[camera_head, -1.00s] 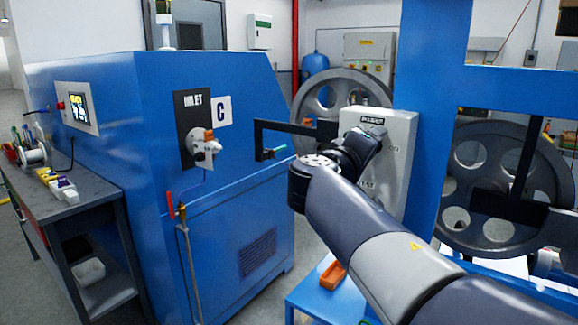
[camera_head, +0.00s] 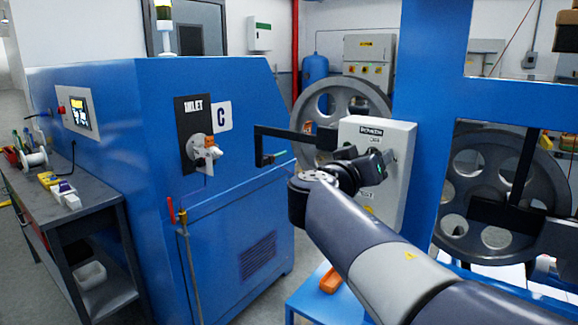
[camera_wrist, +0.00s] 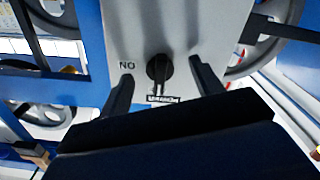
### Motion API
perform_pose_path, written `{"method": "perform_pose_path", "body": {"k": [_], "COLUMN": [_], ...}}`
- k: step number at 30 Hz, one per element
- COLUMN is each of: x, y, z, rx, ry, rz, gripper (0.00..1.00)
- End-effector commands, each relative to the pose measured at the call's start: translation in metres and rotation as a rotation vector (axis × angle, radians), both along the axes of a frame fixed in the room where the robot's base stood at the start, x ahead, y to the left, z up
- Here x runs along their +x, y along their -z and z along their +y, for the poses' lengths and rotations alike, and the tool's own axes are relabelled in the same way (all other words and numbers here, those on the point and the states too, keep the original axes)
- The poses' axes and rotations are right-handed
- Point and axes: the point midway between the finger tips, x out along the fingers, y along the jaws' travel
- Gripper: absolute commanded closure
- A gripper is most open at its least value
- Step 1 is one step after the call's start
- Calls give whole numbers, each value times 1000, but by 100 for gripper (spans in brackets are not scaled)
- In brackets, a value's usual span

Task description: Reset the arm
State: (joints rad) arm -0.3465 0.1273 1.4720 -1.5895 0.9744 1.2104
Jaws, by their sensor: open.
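My gripper (camera_wrist: 161,70) is open in the wrist view, with its two dark fingers apart. A black rotary knob (camera_wrist: 157,68) on the grey switch box (camera_wrist: 218,22) shows between the fingers, and neither finger visibly touches it. An upside-down "ON" label is beside the knob. In the head view my arm reaches from the lower right to the front of the switch box (camera_head: 400,150). My gripper (camera_head: 372,168) there is small and dark, and its fingertips are hard to make out. The arm's end hides part of the box's face, including the knob.
A blue machine (camera_head: 225,240) with an inlet fitting (camera_head: 203,150) stands left. A black bracket (camera_head: 262,147) sticks out toward the box. Large grey pulleys (camera_head: 482,225) stand behind and right, near a blue frame (camera_head: 425,100). A dark workbench (camera_head: 95,205) is far left.

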Motion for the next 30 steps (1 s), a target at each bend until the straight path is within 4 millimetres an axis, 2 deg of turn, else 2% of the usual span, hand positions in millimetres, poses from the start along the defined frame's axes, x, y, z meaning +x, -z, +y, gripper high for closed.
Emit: {"method": "perform_pose_path", "body": {"k": [18, 30], "x": [0, 0], "y": [-2, 0], "z": [0, 0], "rx": [277, 319], "ry": [1, 1], "rz": [-202, -232], "gripper": [38, 38]}}
